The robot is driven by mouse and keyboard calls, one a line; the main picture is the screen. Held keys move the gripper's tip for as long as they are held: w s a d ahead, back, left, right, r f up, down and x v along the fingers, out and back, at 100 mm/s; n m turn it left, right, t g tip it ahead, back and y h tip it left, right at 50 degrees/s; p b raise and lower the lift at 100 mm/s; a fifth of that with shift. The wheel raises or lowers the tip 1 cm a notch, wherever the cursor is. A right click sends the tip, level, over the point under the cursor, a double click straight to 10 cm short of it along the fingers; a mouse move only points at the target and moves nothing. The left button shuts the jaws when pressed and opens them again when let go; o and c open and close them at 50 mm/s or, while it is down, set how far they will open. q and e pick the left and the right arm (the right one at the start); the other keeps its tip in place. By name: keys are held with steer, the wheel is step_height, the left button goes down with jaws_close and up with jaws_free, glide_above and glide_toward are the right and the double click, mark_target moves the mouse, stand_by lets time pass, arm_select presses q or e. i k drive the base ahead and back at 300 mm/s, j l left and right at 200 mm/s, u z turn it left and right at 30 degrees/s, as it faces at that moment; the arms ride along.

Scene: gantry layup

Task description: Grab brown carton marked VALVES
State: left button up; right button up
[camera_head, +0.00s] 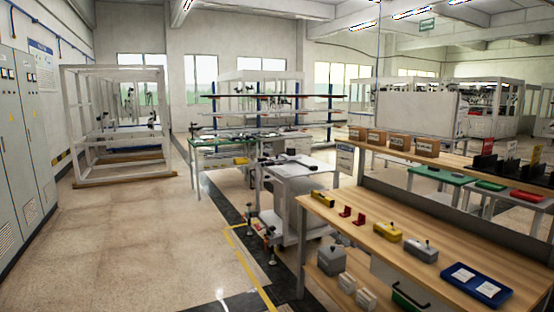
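Several brown cartons with white labels stand in a row on the raised wooden shelf of the workbench at the right. From left to right they are a first carton (356,133), a second carton (376,138), a third carton (400,143) and a fourth carton (427,147). The labels are too small to read, so I cannot tell which one is marked VALVES. Neither of my grippers is in view.
The wooden bench top (340,232) below holds a yellow box (388,232), a grey box (420,252), small red brackets (359,219) and a blue tray (476,286). A white cart (295,185) stands left of the bench. The floor (140,240) at left is clear.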

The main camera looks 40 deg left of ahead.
mark_target(355, 133)
steer(key=u, duration=0.9)
steer(key=i+l, duration=0.25)
steer(key=i, duration=0.2)
steer(key=i+l, duration=0.2)
steer(key=i, duration=0.2)
steer(key=i+l+z, duration=0.1)
steer(key=i+l, duration=0.15)
steer(key=i, duration=0.2)
